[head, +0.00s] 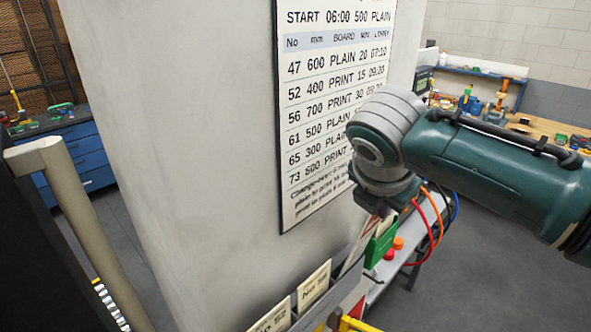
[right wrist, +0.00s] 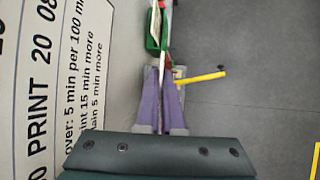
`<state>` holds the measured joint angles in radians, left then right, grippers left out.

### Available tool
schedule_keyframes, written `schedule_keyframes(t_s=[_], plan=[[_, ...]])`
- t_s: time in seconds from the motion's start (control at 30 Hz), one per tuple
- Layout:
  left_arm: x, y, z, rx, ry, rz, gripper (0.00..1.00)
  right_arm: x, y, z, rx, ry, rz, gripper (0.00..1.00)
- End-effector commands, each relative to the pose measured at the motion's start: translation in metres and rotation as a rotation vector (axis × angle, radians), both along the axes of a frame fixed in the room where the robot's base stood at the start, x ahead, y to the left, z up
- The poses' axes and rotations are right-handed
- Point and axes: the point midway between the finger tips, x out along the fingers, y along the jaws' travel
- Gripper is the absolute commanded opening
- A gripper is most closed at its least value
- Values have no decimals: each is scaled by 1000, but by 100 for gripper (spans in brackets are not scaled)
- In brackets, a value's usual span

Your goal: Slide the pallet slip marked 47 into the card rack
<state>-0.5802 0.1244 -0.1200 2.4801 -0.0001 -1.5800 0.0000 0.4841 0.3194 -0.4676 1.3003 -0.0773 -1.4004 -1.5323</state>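The grey card rack (head: 331,294) runs along the foot of the wall, with cream cards standing in it. My right gripper (head: 377,211) is at the rack's far end, its fingers mostly hidden by the wrist. In the right wrist view its purple fingers (right wrist: 161,88) close on a thin pale slip (right wrist: 162,60), seen nearly edge-on. In the head view a pale slip (head: 357,248) with a reddish edge slants below the gripper at the rack. Its number is not readable, and I cannot tell whether its lower edge is inside a slot. My left gripper is not in view.
A printed board (head: 310,110) hangs on the wall close beside my right wrist. A green box (head: 381,243), red buttons (head: 396,243) and coloured cables lie just beyond the rack. A yellow bar (head: 357,324) is at the bottom. Open floor lies to the right.

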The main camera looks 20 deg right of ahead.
Motion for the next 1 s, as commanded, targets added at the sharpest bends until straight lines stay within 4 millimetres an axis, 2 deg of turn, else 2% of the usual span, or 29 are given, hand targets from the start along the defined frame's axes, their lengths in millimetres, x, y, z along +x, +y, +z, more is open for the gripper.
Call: schedule_keyframes(t_s=[0.1,0.43,0.77,1.0], plan=[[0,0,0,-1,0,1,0,0,0,0,0,0,0,0],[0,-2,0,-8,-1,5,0,0,0,0,0,0,0,39],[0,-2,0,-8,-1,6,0,-1,1,2,0,-1,1,39],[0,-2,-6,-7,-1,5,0,-11,13,25,0,-5,2,39]])
